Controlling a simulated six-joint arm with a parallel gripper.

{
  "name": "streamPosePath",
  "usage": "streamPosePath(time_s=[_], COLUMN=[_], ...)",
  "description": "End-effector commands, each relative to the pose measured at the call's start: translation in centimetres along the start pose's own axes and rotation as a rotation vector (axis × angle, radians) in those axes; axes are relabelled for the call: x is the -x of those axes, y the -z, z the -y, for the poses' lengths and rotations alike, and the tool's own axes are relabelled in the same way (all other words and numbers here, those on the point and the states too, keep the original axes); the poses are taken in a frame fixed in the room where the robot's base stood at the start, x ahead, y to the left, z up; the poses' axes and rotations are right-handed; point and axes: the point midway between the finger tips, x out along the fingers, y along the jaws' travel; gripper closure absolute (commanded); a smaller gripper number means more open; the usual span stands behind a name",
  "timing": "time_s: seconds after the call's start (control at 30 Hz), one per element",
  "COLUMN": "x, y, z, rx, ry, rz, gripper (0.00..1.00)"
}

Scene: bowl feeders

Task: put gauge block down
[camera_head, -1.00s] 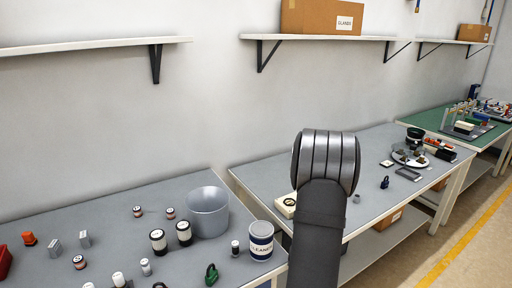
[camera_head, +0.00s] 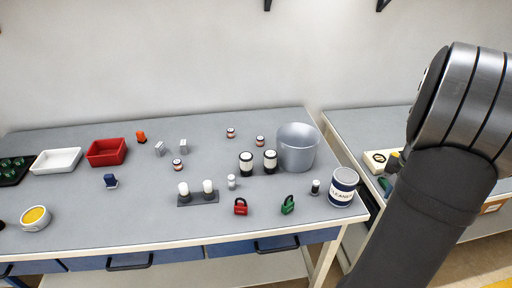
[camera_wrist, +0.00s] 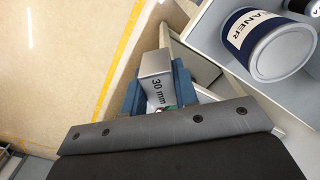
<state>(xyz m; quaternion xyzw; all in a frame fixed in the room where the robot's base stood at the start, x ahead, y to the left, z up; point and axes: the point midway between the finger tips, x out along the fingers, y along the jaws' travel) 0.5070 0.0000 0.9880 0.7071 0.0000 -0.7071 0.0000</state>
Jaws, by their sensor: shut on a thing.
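My gripper (camera_wrist: 157,92) shows in the wrist view with blue fingers. It is shut on a grey gauge block (camera_wrist: 156,64) marked "30 mm". The block sits between the fingers, with floor and a table edge seen behind it. In the head view my arm fills the right side, and the gripper and held block are hidden there. Two small grey blocks, a left one (camera_head: 160,148) and a right one (camera_head: 184,146), stand on the grey table (camera_head: 100,215) in the head view.
A cleaner tin (camera_head: 343,187) stands at the table's right front corner; it also shows in the wrist view (camera_wrist: 268,45). A grey bucket (camera_head: 297,150), red tray (camera_head: 107,153), white tray (camera_head: 56,161) and padlocks crowd the table. The left front table area is mostly clear.

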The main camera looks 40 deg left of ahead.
Motion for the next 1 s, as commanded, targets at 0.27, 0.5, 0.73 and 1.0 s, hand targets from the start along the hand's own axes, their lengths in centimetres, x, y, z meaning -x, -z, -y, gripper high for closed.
streamPosePath(time_s=[0.27,0.5,0.73,1.0], x=[5.5,5.8,6.2,6.7], y=[0.4,2.7,5.2,6.4], z=[0.7,5.1,12.8,26.1], rx=[0.025,0.205,0.488,0.939], ry=[0.0,0.0,0.0,0.0], rz=[0.0,-0.001,0.001,-0.001], gripper=[1.0,1.0,1.0,1.0])
